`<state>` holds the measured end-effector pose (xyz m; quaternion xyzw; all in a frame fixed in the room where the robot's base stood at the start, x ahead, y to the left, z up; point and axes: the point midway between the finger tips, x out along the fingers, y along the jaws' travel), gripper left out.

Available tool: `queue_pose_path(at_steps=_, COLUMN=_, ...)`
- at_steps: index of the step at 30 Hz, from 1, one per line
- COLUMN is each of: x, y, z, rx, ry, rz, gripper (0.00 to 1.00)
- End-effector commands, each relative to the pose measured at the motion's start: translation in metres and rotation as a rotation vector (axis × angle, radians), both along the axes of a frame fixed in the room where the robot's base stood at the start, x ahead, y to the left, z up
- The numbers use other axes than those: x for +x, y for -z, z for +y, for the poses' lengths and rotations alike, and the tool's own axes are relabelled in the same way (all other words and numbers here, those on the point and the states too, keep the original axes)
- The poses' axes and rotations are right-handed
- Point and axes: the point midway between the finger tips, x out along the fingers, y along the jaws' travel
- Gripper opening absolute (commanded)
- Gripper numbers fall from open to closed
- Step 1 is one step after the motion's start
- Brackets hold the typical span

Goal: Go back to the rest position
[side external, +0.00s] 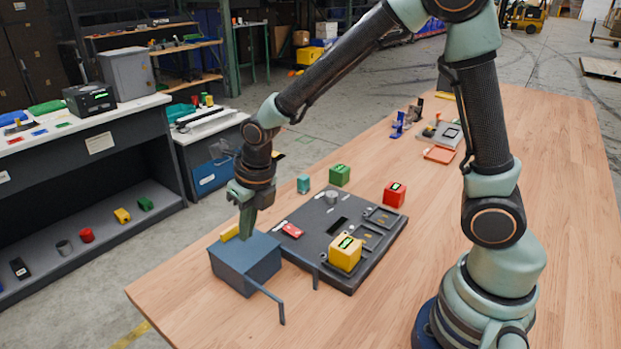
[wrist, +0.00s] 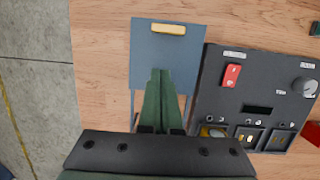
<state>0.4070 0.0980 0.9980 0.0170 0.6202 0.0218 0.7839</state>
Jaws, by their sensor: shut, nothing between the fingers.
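My gripper (side external: 245,222) points down over the blue-grey tote (side external: 232,272), fingers together and empty. In the wrist view the closed fingers (wrist: 160,72) lie over the middle of the tote's flat top (wrist: 143,55). Whether the fingertips touch the tote I cannot tell. A yellow bar (wrist: 162,29) sits at the tote's far edge in that view.
Beside the tote lies a dark panel (side external: 318,228) with a red switch (wrist: 232,75), a knob (wrist: 304,87) and small bays. A yellow block (side external: 345,253) stands on it. Green (side external: 340,175) and red (side external: 394,194) blocks stand behind.

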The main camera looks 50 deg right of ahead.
Motion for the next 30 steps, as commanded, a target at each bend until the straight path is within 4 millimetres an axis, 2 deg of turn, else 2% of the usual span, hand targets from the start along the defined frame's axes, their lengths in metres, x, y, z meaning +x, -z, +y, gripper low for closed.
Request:
queue_pose_path(at_steps=3, x=-0.006, y=-0.024, z=0.0, rx=0.002, ry=-0.001, rz=-0.003, gripper=0.0)
queue_pose_path(at_steps=9, x=-0.014, y=-0.056, z=0.0, rx=0.002, ry=-0.001, rz=0.0, gripper=0.0)
queue_pose_path(at_steps=18, x=-0.021, y=-0.078, z=-0.003, rx=0.014, ry=0.051, rz=0.002, gripper=0.0)
queue_pose_path(at_steps=23, x=-0.029, y=-0.089, z=-0.013, rx=0.078, ry=0.31, rz=-0.007, gripper=0.0)
queue_pose_path(at_steps=30, x=-0.047, y=-0.111, z=-0.036, rx=0.247, ry=0.895, rz=-0.023, gripper=0.0)
